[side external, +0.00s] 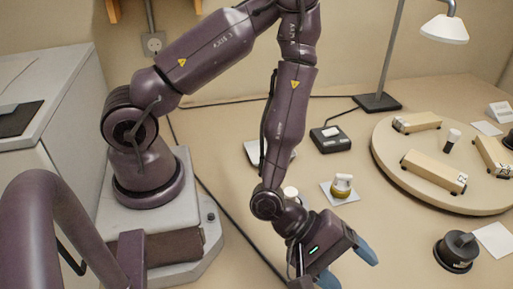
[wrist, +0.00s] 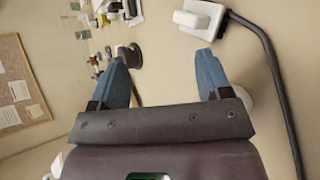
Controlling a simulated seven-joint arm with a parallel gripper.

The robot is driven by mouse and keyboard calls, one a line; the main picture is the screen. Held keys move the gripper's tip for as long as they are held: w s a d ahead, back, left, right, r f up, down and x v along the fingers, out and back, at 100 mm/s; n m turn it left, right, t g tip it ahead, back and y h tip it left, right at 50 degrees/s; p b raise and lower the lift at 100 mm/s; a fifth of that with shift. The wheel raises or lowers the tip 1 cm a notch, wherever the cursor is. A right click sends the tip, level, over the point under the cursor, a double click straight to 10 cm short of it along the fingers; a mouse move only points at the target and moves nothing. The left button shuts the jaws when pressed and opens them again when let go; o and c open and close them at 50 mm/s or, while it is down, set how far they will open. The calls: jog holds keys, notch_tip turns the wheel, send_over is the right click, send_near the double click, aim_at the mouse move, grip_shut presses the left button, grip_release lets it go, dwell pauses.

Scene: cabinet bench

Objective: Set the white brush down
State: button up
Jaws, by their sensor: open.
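My gripper (side external: 347,266) is low at the front of the bench in the side view, its blue fingers spread. In the wrist view my gripper (wrist: 163,56) is open, with only bare beige surface between the fingertips. I cannot make out a white brush for certain in either view. A small white-topped piece (side external: 291,193) shows partly behind my arm in the side view; its shape is too hidden to name. A white-topped jar with a yellowish base (side external: 342,186) stands on a white card, apart from the gripper.
A round board (side external: 440,197) with several wooden blocks stands at the right. A black round item (side external: 456,251) sits in front of it. A black box (side external: 330,139) and a lamp (side external: 378,101) stand behind. A dark cable (wrist: 270,60) runs right of the fingers in the wrist view.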

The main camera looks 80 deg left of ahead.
jog(key=w+a+r+m+g+y, duration=0.1)
jog(key=a+r+m+y, duration=0.2)
jog(key=a+r+m, duration=0.3)
jog(key=w+a+r+m+y, duration=0.25)
jog(key=a+r+m, duration=0.25)
jog(key=a+r, duration=0.3)
jog(key=s+a+r+m+g+y, duration=0.1)
jog(key=s+a+r+m, duration=0.1)
jog(key=s+a+r, duration=0.2)
jog(key=s+a+r+m+g+y, duration=0.1)
jog(key=s+a+r+m, duration=0.1)
jog(key=s+a+r, duration=0.2)
jog(key=shift+s+r, duration=1.75)
jog(key=shift+s, duration=0.75)
